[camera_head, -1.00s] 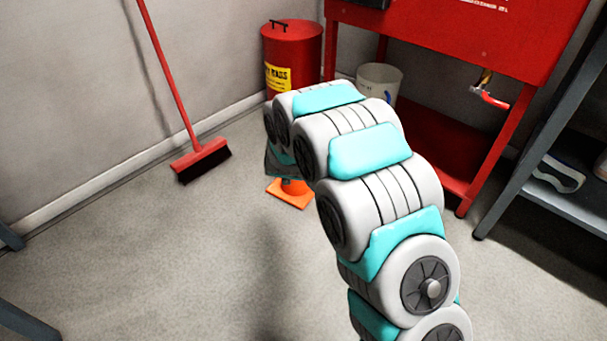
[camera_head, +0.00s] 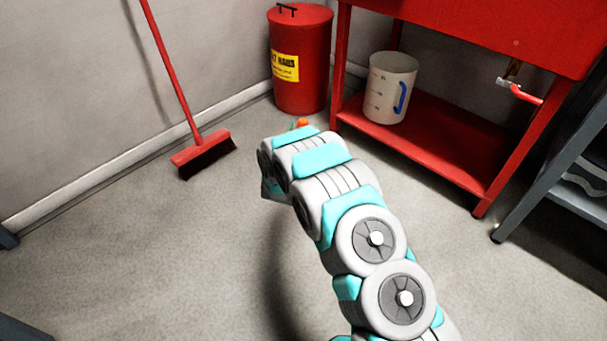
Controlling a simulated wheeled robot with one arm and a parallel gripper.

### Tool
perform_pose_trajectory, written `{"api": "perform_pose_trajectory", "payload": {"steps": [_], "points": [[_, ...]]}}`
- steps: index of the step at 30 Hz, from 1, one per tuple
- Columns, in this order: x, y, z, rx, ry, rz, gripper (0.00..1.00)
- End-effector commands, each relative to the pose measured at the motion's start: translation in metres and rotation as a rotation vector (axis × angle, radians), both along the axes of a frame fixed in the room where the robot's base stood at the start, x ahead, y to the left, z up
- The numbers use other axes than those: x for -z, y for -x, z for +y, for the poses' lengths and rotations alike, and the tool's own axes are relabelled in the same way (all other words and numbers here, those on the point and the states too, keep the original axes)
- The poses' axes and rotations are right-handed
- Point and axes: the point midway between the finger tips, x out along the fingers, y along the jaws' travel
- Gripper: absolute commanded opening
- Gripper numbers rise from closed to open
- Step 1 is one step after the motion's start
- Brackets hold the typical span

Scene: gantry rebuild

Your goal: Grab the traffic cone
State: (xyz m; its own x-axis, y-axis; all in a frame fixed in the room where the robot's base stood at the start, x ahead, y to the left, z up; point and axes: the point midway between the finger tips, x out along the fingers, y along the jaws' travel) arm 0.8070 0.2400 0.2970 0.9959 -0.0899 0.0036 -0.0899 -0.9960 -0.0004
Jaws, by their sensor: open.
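The traffic cone shows only as a small orange tip (camera_head: 302,122) just above the far end of my arm. The rest of the cone is hidden behind the arm's grey and teal links. My gripper's fingers are hidden behind those links too. I cannot tell how far they are from the cone or whether they touch it.
A red bin (camera_head: 299,60) stands against the wall behind the cone. A red broom (camera_head: 203,152) leans at the left. A red workbench (camera_head: 440,140) holds a white measuring jug (camera_head: 388,88) on its lower shelf. A dark shelf (camera_head: 560,150) stands at right.

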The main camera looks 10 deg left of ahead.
Motion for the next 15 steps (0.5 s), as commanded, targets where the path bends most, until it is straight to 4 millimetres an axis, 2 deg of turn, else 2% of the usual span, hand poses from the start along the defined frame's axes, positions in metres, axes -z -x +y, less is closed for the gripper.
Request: {"api": "perform_pose_trajectory", "payload": {"steps": [12,15], "points": [[0.001,-0.045,-0.003,0.0,0.0,0.005,0.87],[0.0,-0.049,-0.003,-0.001,0.0,0.006,0.87]]}}
